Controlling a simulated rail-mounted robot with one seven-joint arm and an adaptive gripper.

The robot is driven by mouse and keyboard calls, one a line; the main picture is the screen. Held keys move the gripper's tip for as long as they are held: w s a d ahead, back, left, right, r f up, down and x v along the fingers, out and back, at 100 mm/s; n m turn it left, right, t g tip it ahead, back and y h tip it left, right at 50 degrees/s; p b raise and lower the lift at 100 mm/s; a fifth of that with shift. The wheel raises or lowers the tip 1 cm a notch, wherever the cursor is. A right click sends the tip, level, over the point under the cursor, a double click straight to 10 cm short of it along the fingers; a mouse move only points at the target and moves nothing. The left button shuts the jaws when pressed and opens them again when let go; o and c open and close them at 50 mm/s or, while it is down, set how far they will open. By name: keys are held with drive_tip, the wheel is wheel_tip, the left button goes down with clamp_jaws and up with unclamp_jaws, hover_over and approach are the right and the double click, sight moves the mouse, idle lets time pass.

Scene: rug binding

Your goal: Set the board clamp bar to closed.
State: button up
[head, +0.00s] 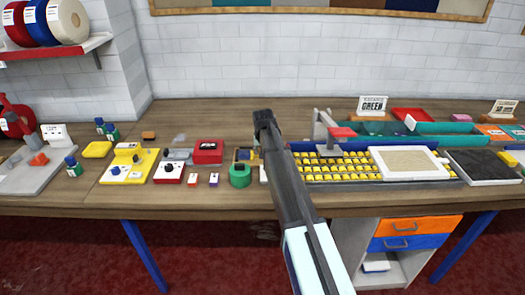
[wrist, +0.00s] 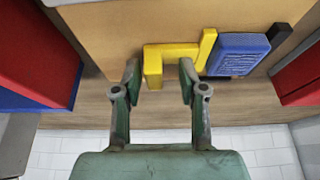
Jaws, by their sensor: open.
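The board (head: 310,180), blue-edged with a yellow grid, lies on the bench right of my arm. A grey clamp bar with a red grip (head: 341,132) is at its back left; the grip is above the board's surface. My arm partly covers the board's left end, and I cannot tell the bar's exact angle. My gripper (wrist: 157,80) is open and empty over the bench, left of the board. Its fingertips are near a yellow angled piece (wrist: 153,66), with no clear contact. A large red shape over blue (wrist: 35,50) shows at the wrist view's left.
A blue block (wrist: 238,54) lies beside the yellow piece. A red box (head: 208,151) and a green round container (head: 240,175) stand left of my arm. A cream-topped panel (head: 408,162) lies on the board's right part. A teal tray (head: 440,128) stands behind.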

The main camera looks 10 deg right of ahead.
drive_tip(key=shift+r, duration=0.1)
drive_tip(key=v, duration=1.1)
drive_tip(key=shift+s+r, duration=0.15)
drive_tip(key=shift+r, duration=0.25)
drive_tip(key=shift+a, duration=0.15)
